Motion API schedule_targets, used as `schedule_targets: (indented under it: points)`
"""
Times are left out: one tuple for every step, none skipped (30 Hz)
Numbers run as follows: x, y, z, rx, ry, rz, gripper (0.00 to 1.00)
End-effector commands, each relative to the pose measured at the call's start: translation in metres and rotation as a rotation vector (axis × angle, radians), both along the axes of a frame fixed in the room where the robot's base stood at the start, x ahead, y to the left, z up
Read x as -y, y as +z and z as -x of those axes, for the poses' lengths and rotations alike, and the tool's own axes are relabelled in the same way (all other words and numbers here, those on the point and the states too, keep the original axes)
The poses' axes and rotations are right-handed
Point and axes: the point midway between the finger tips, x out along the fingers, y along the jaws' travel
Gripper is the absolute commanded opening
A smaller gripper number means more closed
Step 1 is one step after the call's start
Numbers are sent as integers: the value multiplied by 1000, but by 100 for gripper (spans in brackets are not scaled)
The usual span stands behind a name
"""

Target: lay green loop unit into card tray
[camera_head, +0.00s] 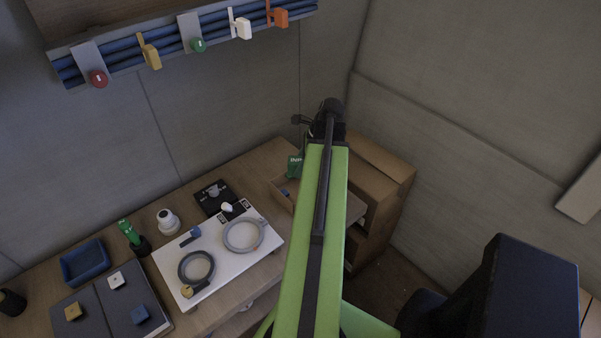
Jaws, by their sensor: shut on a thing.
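My gripper (303,140) is at the far end of my green arm. It is mostly hidden behind the arm, and its fingertips do not show clearly. The green loop unit (295,166), a small green piece with white lettering, hangs just below it and appears held in its jaws. Below the unit, an open wooden tray (278,184) with something blue inside stands at the right end of the bench, partly covered by my arm. This seems to be the card tray. I cannot tell whether the unit touches it.
A white panel (176,271) with two rings, a dark board (225,190) and a white round knob (167,219) lie left of the tray. A second green piece (128,231) stands in a black holder. A wooden cabinet (385,172) is at right. Coloured tags hang from a wall rail.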

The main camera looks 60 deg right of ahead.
Motion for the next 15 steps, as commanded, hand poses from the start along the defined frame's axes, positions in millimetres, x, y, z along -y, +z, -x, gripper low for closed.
schedule_targets:
  points:
    - [-1,1,0,0,1,0,0]
    - [-1,2,0,0,1,0,0]
    - [-2,1,0,0,2,0,0]
    - [-2,-1,0,0,2,0,0]
    - [-2,-3,0,0,2,0,0]
    - [-2,-7,0,0,2,0,0]
    - [-2,-10,0,0,2,0,0]
    - [-2,-13,0,0,2,0,0]
    - [-2,-18,0,0,2,0,0]
    - [-2,-22,-1,0,2,0,0]
    - [-2,-26,-1,0,2,0,0]
    - [-2,-32,-1,0,2,0,0]
    - [-2,-36,-1,0,2,0,0]
    - [-2,-39,-1,0,2,0,0]
    - [-2,-43,-1,0,2,0,0]
